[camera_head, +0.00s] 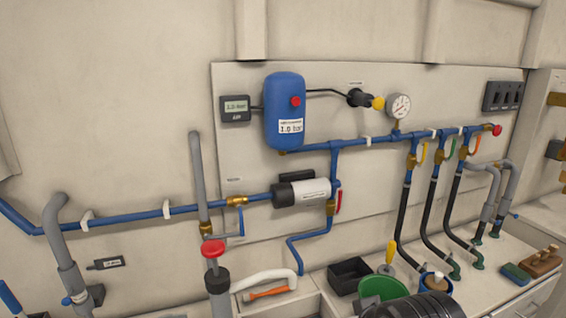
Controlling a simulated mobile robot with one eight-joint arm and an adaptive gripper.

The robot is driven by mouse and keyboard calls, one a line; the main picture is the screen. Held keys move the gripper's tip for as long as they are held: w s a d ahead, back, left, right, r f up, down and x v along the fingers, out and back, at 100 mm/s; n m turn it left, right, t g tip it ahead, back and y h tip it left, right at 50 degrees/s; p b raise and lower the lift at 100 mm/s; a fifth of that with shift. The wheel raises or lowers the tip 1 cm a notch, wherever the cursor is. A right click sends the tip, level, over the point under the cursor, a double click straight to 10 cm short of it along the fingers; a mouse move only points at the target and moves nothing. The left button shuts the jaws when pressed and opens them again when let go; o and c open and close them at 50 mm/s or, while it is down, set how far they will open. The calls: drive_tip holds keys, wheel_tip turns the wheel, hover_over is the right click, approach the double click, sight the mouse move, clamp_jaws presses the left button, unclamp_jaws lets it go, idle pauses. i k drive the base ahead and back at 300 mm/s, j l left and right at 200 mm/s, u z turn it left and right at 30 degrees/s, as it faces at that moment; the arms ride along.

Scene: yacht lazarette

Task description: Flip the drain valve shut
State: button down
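A small brass valve (331,207) with a red lever (339,201) sits on the blue pipe below the pump (301,192); it looks like the drain valve, though no readable label marks it. The lever hangs roughly along the vertical pipe run. Below it the blue pipe (300,237) bends left and then down toward the bench.
A blue tank (285,112) and gauge (398,106) are on the wall panel. Valves with yellow (422,152), green and orange levers feed black hoses at right. A black bin (349,275), green bucket (383,288) and red-topped grey post (214,270) stand below.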

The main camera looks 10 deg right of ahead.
sight(336, 212)
drive_tip(key=i+l+z, duration=0.1)
drive_tip(key=l, duration=0.3)
drive_tip(key=i+l, duration=0.15)
drive_tip(key=l, duration=0.2)
drive_tip(key=i+l+z, duration=0.15)
drive_tip(key=l, duration=0.25)
